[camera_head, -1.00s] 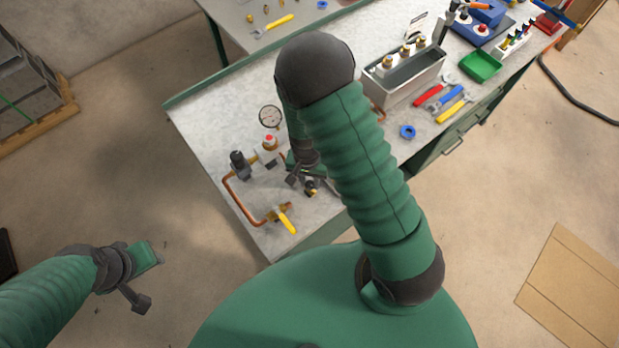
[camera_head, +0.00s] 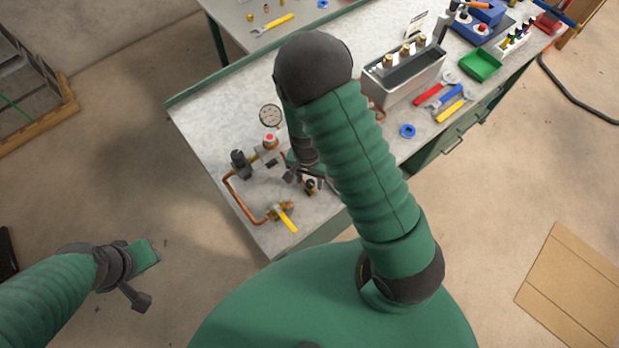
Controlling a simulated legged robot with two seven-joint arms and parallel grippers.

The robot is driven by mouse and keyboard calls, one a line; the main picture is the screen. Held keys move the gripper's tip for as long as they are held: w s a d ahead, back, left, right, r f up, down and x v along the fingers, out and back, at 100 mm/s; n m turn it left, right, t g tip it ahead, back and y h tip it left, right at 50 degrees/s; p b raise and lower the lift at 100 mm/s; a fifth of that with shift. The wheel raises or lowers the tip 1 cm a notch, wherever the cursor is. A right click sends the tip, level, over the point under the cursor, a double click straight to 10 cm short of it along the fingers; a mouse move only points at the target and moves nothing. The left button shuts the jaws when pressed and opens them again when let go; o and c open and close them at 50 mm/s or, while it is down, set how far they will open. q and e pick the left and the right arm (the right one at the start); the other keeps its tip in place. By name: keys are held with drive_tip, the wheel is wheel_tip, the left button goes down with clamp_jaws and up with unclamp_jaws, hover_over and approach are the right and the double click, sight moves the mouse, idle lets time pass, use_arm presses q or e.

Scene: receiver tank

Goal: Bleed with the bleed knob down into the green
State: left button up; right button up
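A round white gauge (camera_head: 270,115) stands at the left end of the bench. Its needle and any green zone are too small to read. A red-topped fitting (camera_head: 269,141), a dark regulator-like part (camera_head: 240,163) and a bent copper pipe (camera_head: 240,204) are beside it. A yellow-handled valve (camera_head: 286,219) is at the front edge. A small dark knob with brass (camera_head: 311,185) shows near my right gripper (camera_head: 297,175); I cannot tell if they touch. The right fingers are partly hidden by my arm. My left gripper (camera_head: 143,276) is off the bench, over the floor, and holds nothing visible.
A grey bin (camera_head: 405,78) with brass-topped fittings, a blue tape ring (camera_head: 407,131), several wrenches (camera_head: 449,111) and a green tray (camera_head: 480,66) are farther right on the bench. A flat cardboard sheet (camera_head: 575,290) lies on the floor. My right arm covers the bench middle.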

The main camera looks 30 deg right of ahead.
sight(307, 182)
wheel_tip(307, 182, up, 17)
drive_tip(key=shift+w+a+p, duration=0.25)
drive_tip(key=shift+w+p, duration=0.1)
drive_tip(key=shift+f, duration=0.1)
drive_tip(key=s+a+f+n+t+b, duration=0.3)
drive_tip(key=s+f+n+b, duration=0.1)
drive_tip(key=n, duration=0.6)
drive_tip(key=shift+s+a+f+n+b, duration=0.35)
drive_tip(key=shift+s+b, duration=0.2)
drive_tip(key=shift+b, duration=0.55)
drive_tip(key=shift+w+f, duration=0.15)
drive_tip(key=shift+w, duration=0.05)
